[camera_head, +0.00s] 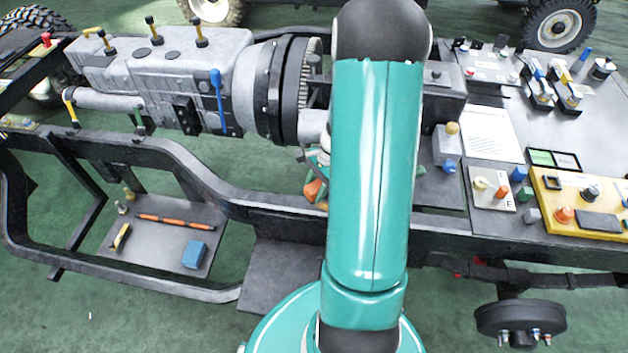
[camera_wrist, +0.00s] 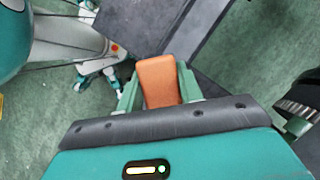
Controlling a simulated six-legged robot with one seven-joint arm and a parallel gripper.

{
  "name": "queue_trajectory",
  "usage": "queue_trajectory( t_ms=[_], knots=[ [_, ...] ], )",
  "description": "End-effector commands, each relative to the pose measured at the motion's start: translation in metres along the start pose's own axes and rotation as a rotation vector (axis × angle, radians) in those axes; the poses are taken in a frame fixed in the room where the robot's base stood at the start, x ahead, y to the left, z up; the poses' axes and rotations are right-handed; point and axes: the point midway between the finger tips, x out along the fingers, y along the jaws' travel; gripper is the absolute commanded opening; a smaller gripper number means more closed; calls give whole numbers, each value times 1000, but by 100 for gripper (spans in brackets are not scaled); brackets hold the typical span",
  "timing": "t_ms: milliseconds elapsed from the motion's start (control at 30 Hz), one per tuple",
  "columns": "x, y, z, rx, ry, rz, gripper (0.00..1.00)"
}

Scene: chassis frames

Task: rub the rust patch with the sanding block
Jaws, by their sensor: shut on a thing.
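My gripper (camera_wrist: 158,82) is shut on an orange-brown block, which I take to be the sanding block (camera_wrist: 158,84). The block sits between the two green fingers in the wrist view, its far end pointing up the picture. Dark grey frame metal (camera_wrist: 150,25) lies beyond the fingertips; I cannot tell whether the block touches it. In the head view my teal arm covers most of the gripper. An orange piece (camera_head: 313,190) shows beside the arm, and I cannot tell whether it is the block. I cannot make out a rust patch in either view.
A long black chassis frame (camera_head: 455,233) crosses the head view, with a grey gearbox (camera_head: 190,65) at left. A low tray (camera_head: 150,250) holds a blue block (camera_head: 195,254) and an orange-and-black rod (camera_head: 175,221). The right-hand bench carries parts and a yellow tray (camera_head: 560,202).

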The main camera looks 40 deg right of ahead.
Motion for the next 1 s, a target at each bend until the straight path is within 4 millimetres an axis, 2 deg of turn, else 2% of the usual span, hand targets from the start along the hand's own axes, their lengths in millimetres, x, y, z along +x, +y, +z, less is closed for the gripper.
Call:
queue_trajectory(
  t_ms=[400, 1000],
  knots=[
    [-31, -4, 11, -5, 1, 1, 11],
    [-31, -5, 12, -6, 0, 3, 11]
  ],
)
